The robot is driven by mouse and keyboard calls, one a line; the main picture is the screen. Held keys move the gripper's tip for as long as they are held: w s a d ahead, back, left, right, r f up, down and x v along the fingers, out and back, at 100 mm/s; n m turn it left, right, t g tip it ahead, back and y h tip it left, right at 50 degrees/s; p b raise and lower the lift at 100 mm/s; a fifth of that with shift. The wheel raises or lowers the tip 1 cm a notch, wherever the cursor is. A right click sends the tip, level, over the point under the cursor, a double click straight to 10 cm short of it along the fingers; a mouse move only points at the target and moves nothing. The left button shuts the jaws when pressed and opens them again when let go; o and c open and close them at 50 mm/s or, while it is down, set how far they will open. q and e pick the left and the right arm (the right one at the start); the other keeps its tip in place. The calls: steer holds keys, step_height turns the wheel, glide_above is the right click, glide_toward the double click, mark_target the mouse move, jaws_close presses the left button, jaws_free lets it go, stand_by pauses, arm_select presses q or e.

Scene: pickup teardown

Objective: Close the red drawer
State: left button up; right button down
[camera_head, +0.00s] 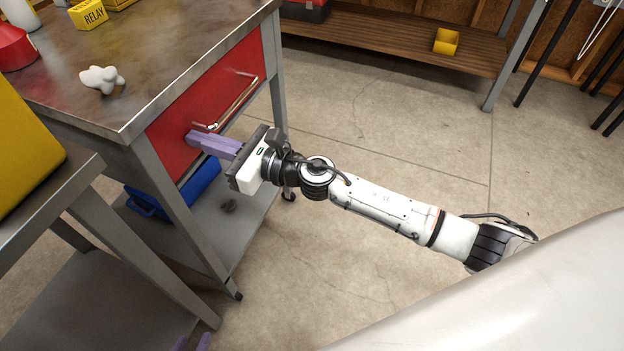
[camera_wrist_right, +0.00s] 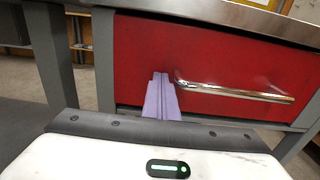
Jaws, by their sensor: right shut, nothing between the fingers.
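The red drawer (camera_head: 181,108) is under the metal top of the workbench, with a silver bar handle (camera_head: 236,103) on its front. Its front looks about flush with the bench frame; I cannot tell if a small gap is left. My right gripper (camera_head: 193,138) is shut and empty, its purple fingers pointing at the drawer front just below the handle's left end. In the right wrist view the fingertips (camera_wrist_right: 160,76) are at the red front (camera_wrist_right: 210,55), left of the handle (camera_wrist_right: 235,92), seemingly touching it. My left gripper (camera_head: 192,344) shows only two separated purple fingertips at the bottom edge.
On the bench top (camera_head: 150,60) are a white lumpy object (camera_head: 101,79), a red object (camera_head: 14,50) and a yellow RELAY box (camera_head: 88,15). A blue bin (camera_head: 190,187) sits on the lower shelf. A second grey table (camera_head: 50,205) stands at left. The floor at right is clear.

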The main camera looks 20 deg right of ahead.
steer(key=shift+w+a+r, duration=0.1)
steer(key=shift+w+r, duration=0.1)
steer(key=shift+r, duration=0.1)
steer(key=shift+s, duration=0.1)
steer(key=b+v, duration=0.1)
steer(key=v, duration=1.3)
steer(key=shift+s+f, duration=0.15)
steer(key=shift+f, duration=0.1)
steer(key=s+d+f+n+g+h+p, duration=0.2)
steer(key=s+f+n, duration=0.6)
steer(key=n, duration=0.6)
steer(key=s+d+f+n+g+h+p, duration=0.2)
steer(key=s+d+f+n+h+p, duration=0.3)
steer(key=s+f+n+h, duration=0.3)
steer(key=s+f+n+p, duration=0.1)
steer(key=s+n, duration=0.3)
steer(key=n, duration=0.3)
steer(key=shift+s+p, duration=0.25)
steer(key=shift+p, duration=0.1)
